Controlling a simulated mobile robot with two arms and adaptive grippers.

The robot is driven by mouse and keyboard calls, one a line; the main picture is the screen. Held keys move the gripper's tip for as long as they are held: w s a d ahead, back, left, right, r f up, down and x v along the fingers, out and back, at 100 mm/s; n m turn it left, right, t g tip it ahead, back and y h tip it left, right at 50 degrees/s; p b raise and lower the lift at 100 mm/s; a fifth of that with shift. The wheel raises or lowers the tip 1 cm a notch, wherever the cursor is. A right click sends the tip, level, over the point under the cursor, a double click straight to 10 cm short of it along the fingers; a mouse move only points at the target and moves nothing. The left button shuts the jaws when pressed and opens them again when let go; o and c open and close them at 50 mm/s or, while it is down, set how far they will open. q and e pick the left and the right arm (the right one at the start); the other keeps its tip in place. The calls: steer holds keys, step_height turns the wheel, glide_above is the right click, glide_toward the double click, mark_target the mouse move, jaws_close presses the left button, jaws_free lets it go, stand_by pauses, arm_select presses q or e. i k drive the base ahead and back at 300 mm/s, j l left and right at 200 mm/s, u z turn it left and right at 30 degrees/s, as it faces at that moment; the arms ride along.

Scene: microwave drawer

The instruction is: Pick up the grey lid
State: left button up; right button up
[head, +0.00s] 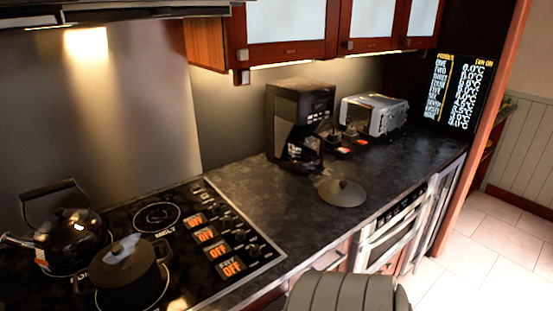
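A round, dark grey lid (342,193) with a small knob on top lies flat on the dark countertop (255,190), near its front edge. It is to the right of the stove and in front of the coffee maker. A dark pot (123,274) on the stove has a similar lid with a knob on it. Neither of my grippers can be made out in the head view, and nothing touches the lid on the counter.
A black coffee maker (297,118) and a silver toaster (373,114) stand behind the lid. A black kettle (68,236) sits on the stove (190,226) at left. Cabinets (285,22) hang above. Bare countertop lies left of the lid.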

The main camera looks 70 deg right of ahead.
mark_target(340, 192)
steer(key=z, duration=2.7)
steer(key=u, duration=2.65)
steer(key=l+z, duration=0.15)
steer(key=z, duration=0.25)
steer(key=l+z, duration=0.15)
steer(key=z, duration=0.25)
steer(key=l+z, duration=0.15)
steer(key=z, duration=0.25)
steer(key=l+z, duration=0.15)
steer(key=z, duration=0.25)
